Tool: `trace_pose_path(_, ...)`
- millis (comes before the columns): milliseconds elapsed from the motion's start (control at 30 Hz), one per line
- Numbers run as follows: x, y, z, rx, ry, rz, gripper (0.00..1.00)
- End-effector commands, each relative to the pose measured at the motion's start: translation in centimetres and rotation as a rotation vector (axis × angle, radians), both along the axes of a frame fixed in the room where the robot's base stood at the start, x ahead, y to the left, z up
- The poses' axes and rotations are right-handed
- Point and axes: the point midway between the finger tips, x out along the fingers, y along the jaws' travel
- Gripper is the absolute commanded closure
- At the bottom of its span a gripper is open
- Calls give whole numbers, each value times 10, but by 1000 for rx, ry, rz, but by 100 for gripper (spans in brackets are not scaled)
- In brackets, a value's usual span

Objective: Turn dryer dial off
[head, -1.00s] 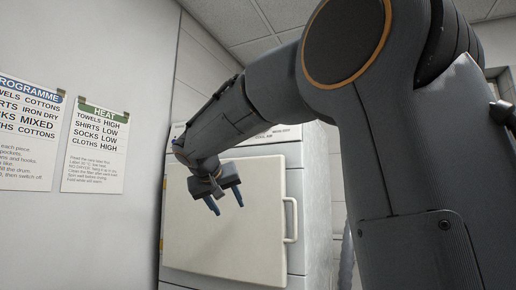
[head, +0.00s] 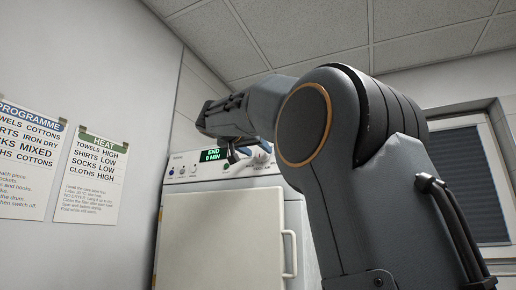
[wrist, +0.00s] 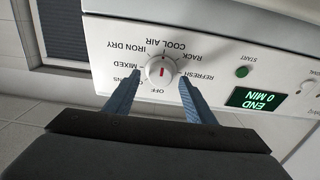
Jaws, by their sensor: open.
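The dryer dial (wrist: 162,72) is a round white knob with a short red mark, on the dryer's pale front panel. Words circle it in the wrist view, upside down, with OFF below the knob. The red mark stands nearly upright there; I cannot tell which end points. My gripper (wrist: 159,77) is open, its blue fingers on either side of the dial, seemingly apart from it. In the head view my gripper (head: 238,154) is in front of the dryer's (head: 222,240) top panel, and the dial cannot be made out.
A green display (wrist: 255,99) reads END 0 MIN, beside a green START button (wrist: 242,71). The closed dryer door (head: 222,245) with its handle is below the panel. Programme (head: 28,160) and heat (head: 92,180) posters hang on the left wall.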

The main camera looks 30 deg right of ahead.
Motion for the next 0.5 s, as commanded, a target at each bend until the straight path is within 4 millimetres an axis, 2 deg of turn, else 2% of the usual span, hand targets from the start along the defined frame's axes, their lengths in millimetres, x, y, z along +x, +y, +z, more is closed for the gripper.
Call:
trace_pose_path(367,6,-7,-1,0,1,1,50)
trace_pose_path(400,6,-7,-1,0,1,1,52)
trace_pose_path(500,6,-7,-1,0,1,1,69)
